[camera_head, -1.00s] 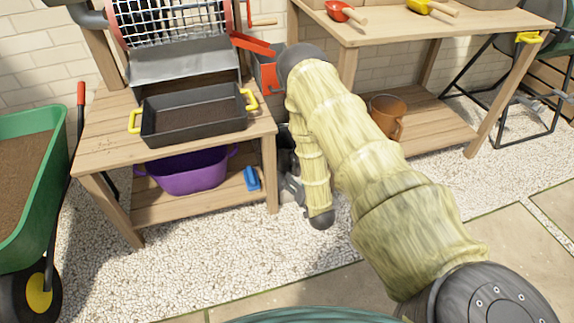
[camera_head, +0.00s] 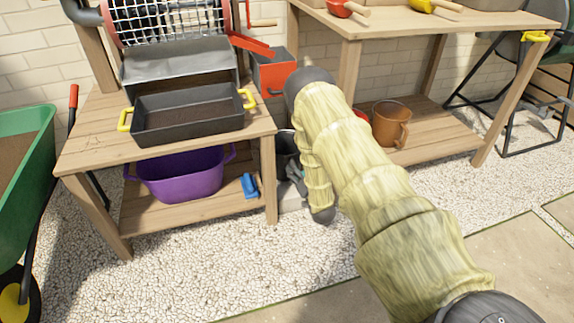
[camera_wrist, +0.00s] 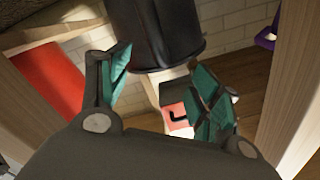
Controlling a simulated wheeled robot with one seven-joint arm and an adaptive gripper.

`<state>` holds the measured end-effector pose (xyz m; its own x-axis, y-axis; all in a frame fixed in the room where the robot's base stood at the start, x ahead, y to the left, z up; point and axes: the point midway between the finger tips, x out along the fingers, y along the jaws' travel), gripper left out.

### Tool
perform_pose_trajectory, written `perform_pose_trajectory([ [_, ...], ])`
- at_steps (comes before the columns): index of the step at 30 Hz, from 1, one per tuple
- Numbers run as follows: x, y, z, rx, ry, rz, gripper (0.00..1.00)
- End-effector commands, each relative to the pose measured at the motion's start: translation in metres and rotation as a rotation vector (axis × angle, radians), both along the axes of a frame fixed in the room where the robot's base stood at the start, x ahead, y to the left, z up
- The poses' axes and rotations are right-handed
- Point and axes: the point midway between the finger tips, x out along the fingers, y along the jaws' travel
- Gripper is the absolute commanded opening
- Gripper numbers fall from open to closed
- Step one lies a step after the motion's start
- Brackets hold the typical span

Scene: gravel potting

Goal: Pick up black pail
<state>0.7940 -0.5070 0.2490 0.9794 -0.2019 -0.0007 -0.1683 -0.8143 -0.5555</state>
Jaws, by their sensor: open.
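The black pail (camera_head: 287,147) stands in the gap between the two wooden tables. Most of it is hidden behind my arm and the left table's leg. In the wrist view it is the large dark rounded shape (camera_wrist: 155,30) at the top centre, cut off by the frame edge. My gripper (camera_wrist: 162,65) is open, with its teal-padded fingers apart and the pail just beyond and between the tips. Nothing is held. In the head view my gripper (camera_head: 295,182) is small and partly hidden by my arm.
The left table's leg (camera_head: 269,180) and the right table's lower shelf (camera_head: 440,135) flank the gap. A purple tub (camera_head: 182,174) and blue brush (camera_head: 249,186) sit on the left shelf. A brown jug (camera_head: 390,123) is on the right one. A red-and-grey box (camera_head: 274,72) hangs above.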

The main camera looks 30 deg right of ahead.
Motion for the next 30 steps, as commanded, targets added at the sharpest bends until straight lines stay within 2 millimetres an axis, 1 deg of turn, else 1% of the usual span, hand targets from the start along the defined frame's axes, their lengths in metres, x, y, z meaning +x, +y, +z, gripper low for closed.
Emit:
perform_pose_trajectory([
  [5,0.008,0.0,-0.002,-0.001,-0.002,0.001,0.64],
  [12,0.032,-0.003,-0.009,0.0,-0.002,0.0,0.64],
  [18,0.051,-0.006,-0.008,-0.001,-0.002,0.001,0.64],
  [22,0.056,-0.007,-0.006,-0.001,0.0,0.001,0.64],
  [28,0.056,-0.007,-0.005,0.0,0.0,0.0,0.64],
  [30,0.055,-0.007,-0.006,0.0,0.0,0.0,0.51],
])
